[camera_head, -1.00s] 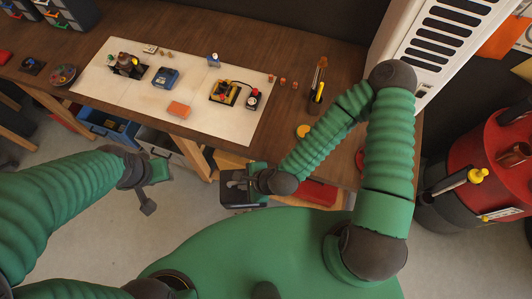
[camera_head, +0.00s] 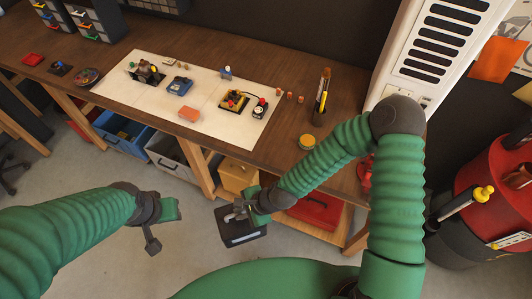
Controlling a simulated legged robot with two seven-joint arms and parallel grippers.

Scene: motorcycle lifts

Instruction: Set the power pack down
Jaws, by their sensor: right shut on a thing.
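The power pack (camera_head: 242,233), a dark box with a light stripe along its edge, hangs from my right gripper (camera_head: 240,211). That gripper is shut on the top of the pack. The pack is in the air in front of the workbench, clear of the bench top (camera_head: 225,158), with grey floor showing around it. The gripper hides part of its top. My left gripper (camera_head: 163,224) is left of the pack, over the floor and away from any object. Its jaw gap is not clear.
A pen cup (camera_head: 320,116) and yellow tin (camera_head: 307,141) stand right. Bins sit below. Bare bench lies in front of the mat.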

